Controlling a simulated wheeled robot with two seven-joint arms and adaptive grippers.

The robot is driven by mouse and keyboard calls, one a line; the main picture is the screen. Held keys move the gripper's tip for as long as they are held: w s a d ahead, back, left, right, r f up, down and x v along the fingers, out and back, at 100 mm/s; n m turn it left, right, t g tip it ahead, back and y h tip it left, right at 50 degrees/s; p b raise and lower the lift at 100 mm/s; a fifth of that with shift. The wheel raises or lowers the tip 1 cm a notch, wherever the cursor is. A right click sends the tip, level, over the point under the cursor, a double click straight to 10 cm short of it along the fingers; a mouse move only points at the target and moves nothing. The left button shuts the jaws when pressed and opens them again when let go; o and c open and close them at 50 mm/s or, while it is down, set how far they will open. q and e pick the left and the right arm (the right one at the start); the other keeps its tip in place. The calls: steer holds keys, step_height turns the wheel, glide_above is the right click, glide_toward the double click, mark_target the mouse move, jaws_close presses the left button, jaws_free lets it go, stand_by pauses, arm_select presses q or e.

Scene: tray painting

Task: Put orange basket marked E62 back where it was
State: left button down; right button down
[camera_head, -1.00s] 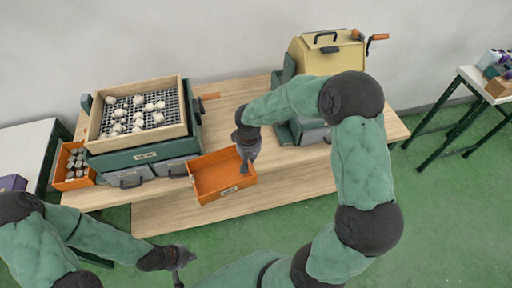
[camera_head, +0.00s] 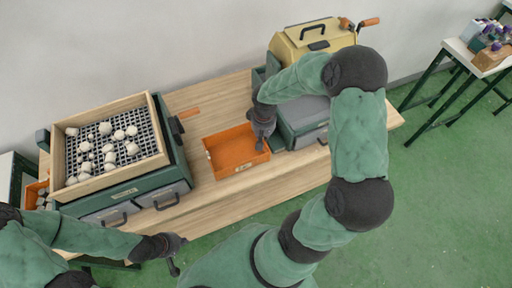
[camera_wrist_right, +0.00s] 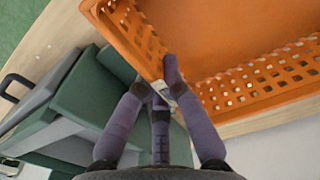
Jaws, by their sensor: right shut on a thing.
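An empty orange basket (camera_head: 236,152) is over the wooden table, between the two machines. A small pale label shows on its front wall, too small to read. My right gripper (camera_head: 261,143) is shut on the basket's right wall. In the right wrist view, the fingers (camera_wrist_right: 167,86) pinch the perforated orange wall (camera_wrist_right: 130,35) near a corner, with the green machine beside it. I cannot tell whether the basket touches the table. My left gripper (camera_head: 177,256) is open and empty, low in front of the table.
A green sieve machine (camera_head: 125,190) with white lumps in its wooden-framed tray (camera_head: 162,128) stands on the left. A yellow-topped green machine (camera_head: 305,42) stands on the right. Another orange basket (camera_head: 30,190) is partly hidden at far left. Bare tabletop (camera_head: 205,97) lies behind the held basket.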

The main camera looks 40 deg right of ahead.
step_height(320, 180, down, 6)
steer(key=shift+f+b, duration=0.15)
steer(key=shift+b, duration=0.55)
steer(key=shift+f, duration=0.15)
steer(key=c, duration=1.4)
jaws_free()
steer(key=shift+r, duration=0.2)
step_height(320, 180, up, 12)
steer(key=p, duration=0.3)
